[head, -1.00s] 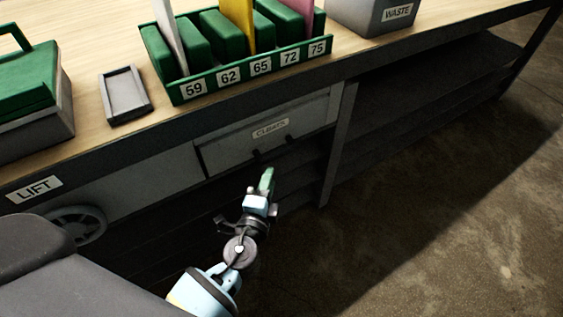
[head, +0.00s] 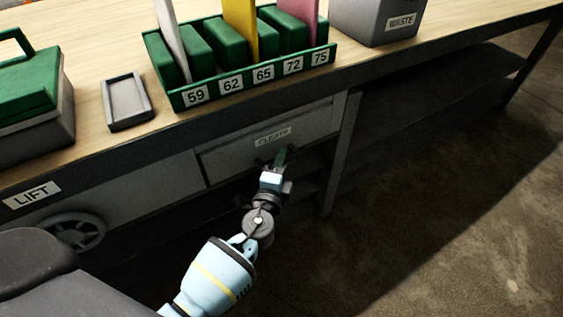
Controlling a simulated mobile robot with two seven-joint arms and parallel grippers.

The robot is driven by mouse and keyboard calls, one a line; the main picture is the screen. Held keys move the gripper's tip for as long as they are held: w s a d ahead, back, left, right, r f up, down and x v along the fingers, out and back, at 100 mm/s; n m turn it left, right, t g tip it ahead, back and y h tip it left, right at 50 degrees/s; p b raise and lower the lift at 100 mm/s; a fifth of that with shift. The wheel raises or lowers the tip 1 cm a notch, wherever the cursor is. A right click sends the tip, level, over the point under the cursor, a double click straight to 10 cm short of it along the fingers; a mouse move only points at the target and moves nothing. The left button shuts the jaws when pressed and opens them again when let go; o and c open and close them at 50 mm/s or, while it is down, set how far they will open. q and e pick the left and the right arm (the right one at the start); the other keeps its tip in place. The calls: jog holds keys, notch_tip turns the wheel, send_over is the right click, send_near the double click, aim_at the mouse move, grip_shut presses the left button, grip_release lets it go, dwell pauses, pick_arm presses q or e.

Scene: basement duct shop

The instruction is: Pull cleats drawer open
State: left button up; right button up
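The cleats drawer (head: 225,158) is a grey front under the workbench top, with a white label reading CLEATS (head: 272,137). It looks closed, flush with the bench frame. A dark handle sits below the label, now mostly hidden behind my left gripper. My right gripper is not in view.
On the bench stand a green rack (head: 250,80) with numbered slots, a small grey tray (head: 127,118), a green-lidded box (head: 25,95) and a grey WASTE bin (head: 370,22). A handwheel (head: 75,232) is under the LIFT label (head: 32,194). Floor at right is clear.

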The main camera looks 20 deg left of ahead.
pick_arm(q)
jog(key=shift+w, duration=0.2)
jog(key=shift+c, duration=0.2)
grip_shut()
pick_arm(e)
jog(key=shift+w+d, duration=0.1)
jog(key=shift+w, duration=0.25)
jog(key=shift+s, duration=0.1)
